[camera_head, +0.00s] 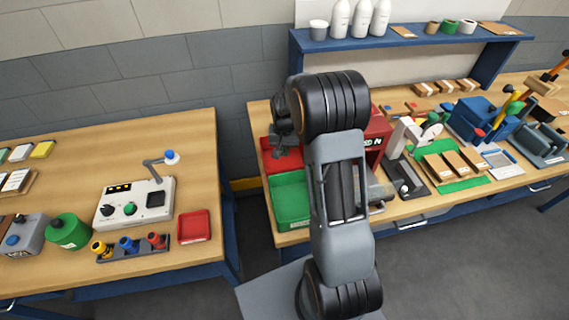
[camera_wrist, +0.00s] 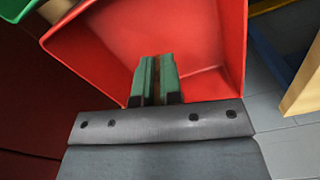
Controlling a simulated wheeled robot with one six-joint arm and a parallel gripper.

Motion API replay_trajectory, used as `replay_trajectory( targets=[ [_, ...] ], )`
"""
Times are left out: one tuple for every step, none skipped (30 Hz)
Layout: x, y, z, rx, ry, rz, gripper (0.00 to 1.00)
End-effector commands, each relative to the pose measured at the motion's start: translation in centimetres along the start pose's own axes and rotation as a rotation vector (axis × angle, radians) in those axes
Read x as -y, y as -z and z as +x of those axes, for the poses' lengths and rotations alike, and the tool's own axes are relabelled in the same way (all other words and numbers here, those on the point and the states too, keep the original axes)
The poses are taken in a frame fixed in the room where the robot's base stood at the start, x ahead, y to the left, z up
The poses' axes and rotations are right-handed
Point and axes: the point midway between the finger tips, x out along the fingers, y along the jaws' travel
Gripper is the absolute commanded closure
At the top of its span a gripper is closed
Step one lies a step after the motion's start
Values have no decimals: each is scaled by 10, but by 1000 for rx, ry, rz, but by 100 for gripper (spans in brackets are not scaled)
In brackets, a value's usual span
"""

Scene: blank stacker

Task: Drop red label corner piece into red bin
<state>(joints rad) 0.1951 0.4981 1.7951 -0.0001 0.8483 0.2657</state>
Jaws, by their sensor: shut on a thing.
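The red bin (camera_wrist: 200,40) fills most of the wrist view; its sloping inner walls and the part of its floor that shows look empty. It also shows in the head view (camera_head: 268,160) at the left end of the right workbench, partly hidden by my arm. My gripper (camera_wrist: 157,75) points into the bin opening, with green fingers close together. They are shut on a thin brownish piece (camera_wrist: 156,82), seen edge-on between them; I take it as the corner piece. Its red label is not visible. In the head view my gripper (camera_head: 283,150) is dark and small over the red bin.
A green bin (camera_head: 290,198) stands in front of the red bin; its edge shows at the wrist view's top left. A red machine (camera_head: 377,135) stands right of my arm. A floor gap separates the left table (camera_head: 75,160), which holds a small red tray (camera_head: 194,225).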

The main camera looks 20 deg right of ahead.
Motion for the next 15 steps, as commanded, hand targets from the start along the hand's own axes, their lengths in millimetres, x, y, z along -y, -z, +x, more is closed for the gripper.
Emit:
replay_trajectory(
  targets=[
    [0,0,4,0,0,1,100],
    [0,0,4,0,0,1,100],
    [0,0,4,0,0,1,100],
    [0,0,4,0,0,1,100],
    [-1,0,4,0,0,1,100],
    [-1,0,4,0,0,1,100],
    [-1,0,3,0,0,1,100],
    [-1,0,3,0,0,1,100],
    [-1,0,3,0,0,2,100],
    [-1,0,3,0,0,2,91],
    [-1,0,3,0,0,2,88],
    [-1,0,3,0,0,2,84],
    [-1,0,3,0,0,2,81],
    [-1,0,3,0,0,2,78],
    [-1,0,3,0,0,2,74]
  ],
)
